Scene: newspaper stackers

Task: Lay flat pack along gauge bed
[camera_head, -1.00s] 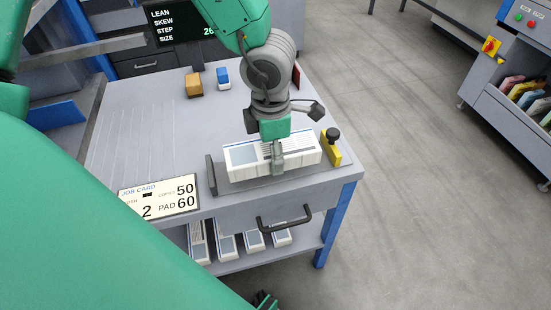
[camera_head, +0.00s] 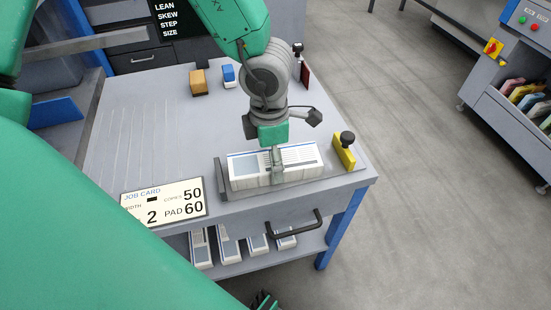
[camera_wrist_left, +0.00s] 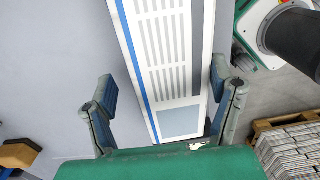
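A white pack (camera_head: 248,170) with a grey panel, printed lines and a blue edge lies on the gauge bed (camera_head: 219,180) at the table's front edge, its long side along the bed. Its left end is close to the bed's upright end plate. A yellow block (camera_head: 344,156) with a black knob stands apart from its right end. My left gripper (camera_head: 277,165) is at the pack from above. In the left wrist view its fingers (camera_wrist_left: 165,75) are spread either side of the pack (camera_wrist_left: 168,60), with a gap at the left finger. My right gripper does not show clearly.
A job card (camera_head: 163,201) lies left of the bed. An orange block (camera_head: 199,83) and a blue-white block (camera_head: 229,76) stand farther back. Several packs (camera_head: 229,247) lie on the shelf below. A machine with coloured bundles (camera_head: 520,85) stands at right.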

